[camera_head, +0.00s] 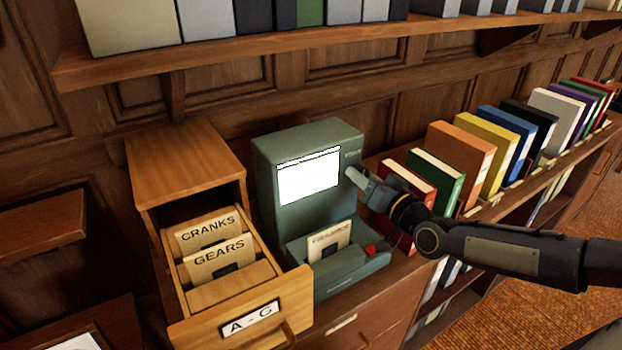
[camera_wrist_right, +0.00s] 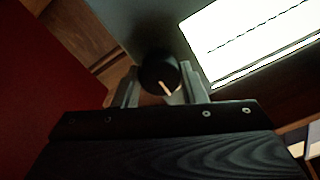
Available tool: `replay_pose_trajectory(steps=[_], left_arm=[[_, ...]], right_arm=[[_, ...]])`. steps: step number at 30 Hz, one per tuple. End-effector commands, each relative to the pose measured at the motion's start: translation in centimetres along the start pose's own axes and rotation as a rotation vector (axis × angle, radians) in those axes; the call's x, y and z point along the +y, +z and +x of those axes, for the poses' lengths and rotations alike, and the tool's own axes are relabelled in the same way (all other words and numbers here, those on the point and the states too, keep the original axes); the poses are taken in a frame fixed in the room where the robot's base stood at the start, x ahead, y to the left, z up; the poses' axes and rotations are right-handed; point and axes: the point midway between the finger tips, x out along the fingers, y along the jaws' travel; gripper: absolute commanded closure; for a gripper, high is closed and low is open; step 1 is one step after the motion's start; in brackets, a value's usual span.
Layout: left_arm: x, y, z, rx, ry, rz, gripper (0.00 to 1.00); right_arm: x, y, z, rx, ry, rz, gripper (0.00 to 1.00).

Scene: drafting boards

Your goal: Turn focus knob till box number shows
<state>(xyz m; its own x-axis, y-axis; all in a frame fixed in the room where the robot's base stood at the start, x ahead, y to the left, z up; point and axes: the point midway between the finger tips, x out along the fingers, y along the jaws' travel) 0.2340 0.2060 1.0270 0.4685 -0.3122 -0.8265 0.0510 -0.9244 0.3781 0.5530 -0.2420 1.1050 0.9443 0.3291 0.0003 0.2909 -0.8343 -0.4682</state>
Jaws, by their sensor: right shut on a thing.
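The green microfilm reader (camera_head: 300,222) stands on the wooden cabinet, its screen (camera_head: 309,177) lit bright white. No box number can be read on the screen in either view. In the right wrist view the focus knob (camera_wrist_right: 159,72) is black and round with a pale pointer line, beside the lit screen (camera_wrist_right: 255,38). My right gripper (camera_wrist_right: 160,90) has its fingers on both sides of the knob and is shut on it. In the head view my right gripper (camera_head: 357,183) is at the reader's right side and hides the knob. My left gripper is not in view.
An open wooden drawer (camera_head: 246,320) labelled A - G, with cards CRANKS and GEARS, stands left of the reader. Coloured binders, including a red one (camera_head: 410,180), stand right of it, close to my right arm. A shelf (camera_head: 250,48) runs above.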

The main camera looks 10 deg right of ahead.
Motion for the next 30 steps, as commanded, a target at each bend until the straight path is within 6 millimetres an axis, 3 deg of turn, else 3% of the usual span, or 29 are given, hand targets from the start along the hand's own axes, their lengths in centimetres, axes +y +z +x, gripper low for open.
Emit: replay_pose_trajectory(steps=[11,17,21,30], left_arm=[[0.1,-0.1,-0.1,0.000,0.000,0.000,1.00],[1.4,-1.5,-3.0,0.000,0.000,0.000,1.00],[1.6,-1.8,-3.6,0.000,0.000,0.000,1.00],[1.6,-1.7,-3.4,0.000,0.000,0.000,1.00]], right_arm=[[0.0,0.0,0.0,-0.001,0.000,0.011,0.84],[-0.4,-0.6,0.0,-0.004,-0.001,0.316,0.84],[-0.1,-0.1,0.0,-0.003,0.000,0.504,0.84],[0.0,0.1,0.0,-0.002,0.000,0.529,0.84]])
